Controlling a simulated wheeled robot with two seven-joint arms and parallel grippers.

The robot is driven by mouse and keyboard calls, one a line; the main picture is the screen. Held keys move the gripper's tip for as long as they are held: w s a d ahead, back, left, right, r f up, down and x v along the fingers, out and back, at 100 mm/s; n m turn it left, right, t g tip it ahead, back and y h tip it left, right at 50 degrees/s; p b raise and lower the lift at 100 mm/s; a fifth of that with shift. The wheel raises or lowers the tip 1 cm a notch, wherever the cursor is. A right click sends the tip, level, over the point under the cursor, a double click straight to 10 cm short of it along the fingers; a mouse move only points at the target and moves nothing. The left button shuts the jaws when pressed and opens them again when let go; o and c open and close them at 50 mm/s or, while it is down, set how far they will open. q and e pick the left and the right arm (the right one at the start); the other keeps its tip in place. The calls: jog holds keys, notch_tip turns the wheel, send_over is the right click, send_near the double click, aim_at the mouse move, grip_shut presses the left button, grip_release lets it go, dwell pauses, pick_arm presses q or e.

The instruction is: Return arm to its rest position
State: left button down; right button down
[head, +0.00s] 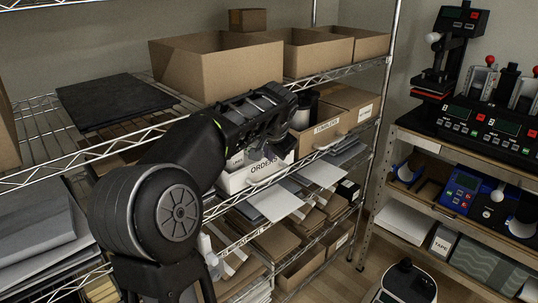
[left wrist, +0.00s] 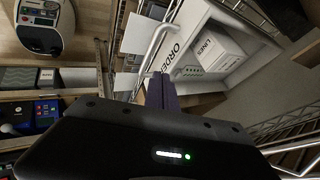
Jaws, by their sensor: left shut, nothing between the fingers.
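My left arm (head: 160,210) comes in from the left and reaches up and across in front of the wire shelving. My left gripper (head: 262,152) hangs at the wrist end, just in front of the white ORDERS bin (head: 238,180). In the left wrist view the gripper's dark fingers (left wrist: 161,92) are together with nothing between them. The ORDERS bin (left wrist: 182,52) lies just beyond the fingertips there. I cannot tell whether they touch it. My right gripper is in neither view.
The wire shelf (head: 345,72) holds open cardboard boxes (head: 215,72) and a dark flat slab (head: 115,100). A TUMBLERS box (head: 326,132) stands right of my wrist. Mug presses (head: 490,120) stand on the right-hand bench. Bare floor (head: 350,282) shows between the shelving and bench.

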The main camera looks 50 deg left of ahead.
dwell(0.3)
pick_arm(q)
jog(key=shift+w, duration=0.15)
jog(key=w+d+f+t+h, duration=0.3)
jog(key=w+d+f+t, duration=0.1)
jog(key=w+d+f, duration=0.55)
jog(key=s+d+f+g+h, duration=0.1)
jog(key=s+d+f+h, duration=0.1)
jog(key=d+f, duration=1)
jog(key=s+d+f+g+h, duration=0.1)
jog(key=s+d+f+h, duration=0.2)
jog(key=d+f, duration=0.95)
jog(key=s+d+f+g, duration=0.2)
jog(key=s+d+f, duration=0.3)
jog(key=s, duration=0.3)
jog(key=s+d+f+g+h, duration=0.1)
jog(key=s+d+f+g, duration=0.1)
jog(key=s+d+f, duration=0.3)
jog(key=s+d+f+g+h, duration=0.1)
jog(key=s+d+f, duration=0.4)
jog(key=s, duration=0.7)
jog(key=shift+s+d+f+g, duration=0.15)
jog(key=shift+s+f+g, duration=0.1)
jog(key=shift+s+g, duration=0.2)
jog(key=shift+w, duration=0.1)
